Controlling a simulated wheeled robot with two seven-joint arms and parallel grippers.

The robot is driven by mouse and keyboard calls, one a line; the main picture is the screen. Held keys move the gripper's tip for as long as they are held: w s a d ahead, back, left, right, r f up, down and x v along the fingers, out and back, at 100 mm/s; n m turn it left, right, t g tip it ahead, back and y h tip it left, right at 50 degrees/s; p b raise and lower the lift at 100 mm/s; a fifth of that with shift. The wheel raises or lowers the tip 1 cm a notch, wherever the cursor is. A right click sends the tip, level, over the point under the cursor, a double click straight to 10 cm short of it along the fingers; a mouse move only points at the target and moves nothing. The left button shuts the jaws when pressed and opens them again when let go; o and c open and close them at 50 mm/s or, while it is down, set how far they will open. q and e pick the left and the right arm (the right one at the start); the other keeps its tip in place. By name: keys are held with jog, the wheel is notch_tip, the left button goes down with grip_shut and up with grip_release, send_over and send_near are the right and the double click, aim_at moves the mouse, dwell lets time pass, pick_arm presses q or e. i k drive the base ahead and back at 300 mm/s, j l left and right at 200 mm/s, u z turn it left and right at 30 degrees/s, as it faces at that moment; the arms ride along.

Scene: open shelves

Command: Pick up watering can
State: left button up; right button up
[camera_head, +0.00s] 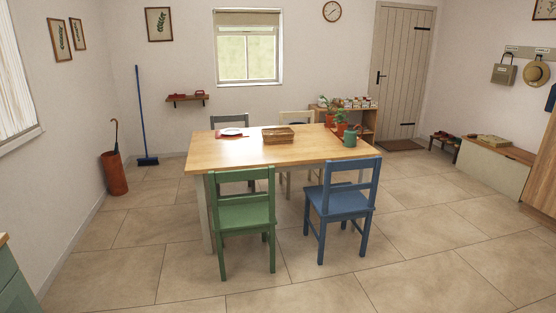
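A small green watering can (350,138) stands upright near the right end of the wooden table (230,151), across the room. A potted plant with a reddish-brown pot (341,129) is just behind and left of it. The top of the blue chair (347,200) is in front of and just below the can. Neither of my grippers shows in the head view, so nothing is seen touching the can.
A woven basket (278,135) and a plate (232,132) on a red mat are on the table. A green chair (245,211) is at the near side; two more chairs stand behind. The tiled floor (430,235) is clear at right and in front.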

aim_at(349, 140)
jog(key=i+z, duration=0.25)
jog(key=i, duration=0.25)
jog(key=i+z, duration=0.2)
jog(key=i, duration=0.25)
jog(key=i+j+z, duration=0.25)
jog(key=i, duration=0.25)
jog(key=i+j+z, duration=0.25)
jog(key=i, duration=0.2)
jog(key=i+u, duration=0.1)
jog(key=i, duration=0.4)
jog(key=i+l+u, duration=0.1)
jog(key=i, duration=0.35)
jog(key=i+l+u, duration=0.1)
jog(key=i+l, duration=0.15)
jog(key=i, duration=0.25)
jog(key=i+l+u, duration=0.15)
jog(key=i, duration=0.3)
jog(key=i+l+u, duration=0.1)
jog(key=i+l, duration=0.15)
jog(key=i, duration=0.25)
